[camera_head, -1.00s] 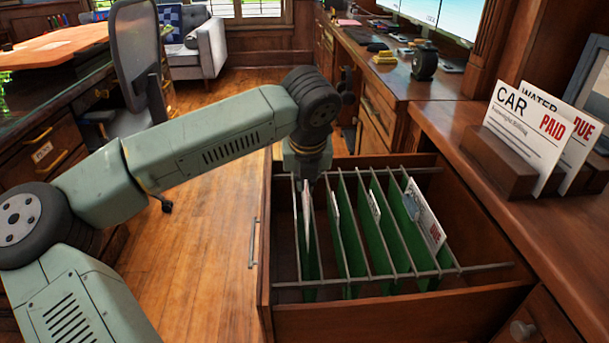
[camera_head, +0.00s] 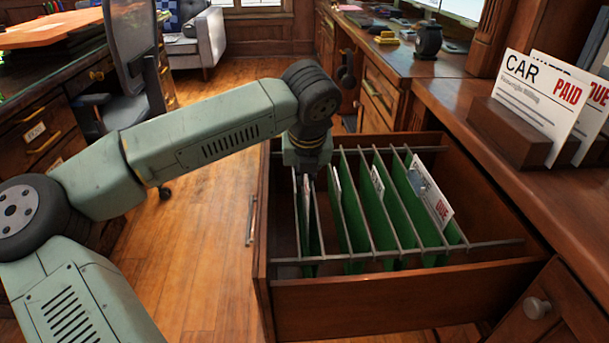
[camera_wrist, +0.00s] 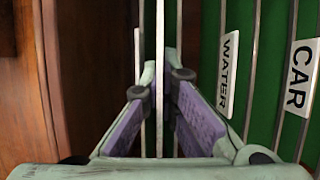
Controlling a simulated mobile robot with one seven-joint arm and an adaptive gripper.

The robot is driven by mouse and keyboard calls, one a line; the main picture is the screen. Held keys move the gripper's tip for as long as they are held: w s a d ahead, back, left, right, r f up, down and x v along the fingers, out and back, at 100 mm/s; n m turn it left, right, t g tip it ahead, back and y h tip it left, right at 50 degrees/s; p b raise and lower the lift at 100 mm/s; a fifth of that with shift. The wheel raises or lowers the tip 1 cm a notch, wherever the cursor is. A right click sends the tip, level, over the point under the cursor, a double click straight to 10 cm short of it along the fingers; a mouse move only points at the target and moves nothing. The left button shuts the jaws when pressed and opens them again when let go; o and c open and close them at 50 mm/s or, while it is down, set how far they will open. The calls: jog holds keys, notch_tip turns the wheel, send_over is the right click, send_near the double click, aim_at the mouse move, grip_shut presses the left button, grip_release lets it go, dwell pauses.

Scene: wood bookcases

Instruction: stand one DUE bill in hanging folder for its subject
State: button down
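An open drawer (camera_head: 395,296) holds green hanging folders on metal rails. In the wrist view, labels read WATER (camera_wrist: 229,75) and CAR (camera_wrist: 300,78). A white bill (camera_head: 307,194) stands edge-on at the leftmost folder, below my gripper (camera_wrist: 160,82). In the wrist view, a thin pale edge runs between the two purple-padded fingers, with gaps on both sides. My gripper is open; its fingertips are hidden in the head view. A bill marked DUE (camera_head: 436,200) stands in the rightmost folder. The leftmost folder's label cannot be read.
A wooden holder (camera_head: 508,130) on the right counter carries a CAR bill marked PAID (camera_head: 537,98) and another behind it ending in UE (camera_head: 598,98). The drawer's wooden side wall is close left of my gripper. An office chair (camera_head: 135,60) stands at left; open floor lies between.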

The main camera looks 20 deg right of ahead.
jog(key=c, duration=1.7)
grip_release()
jog(key=shift+r, duration=0.1)
jog(key=v, duration=1.1)
jog(key=shift+s+a+r, duration=0.1)
jog(key=shift+s+r, duration=0.15)
jog(key=shift+r, duration=0.15)
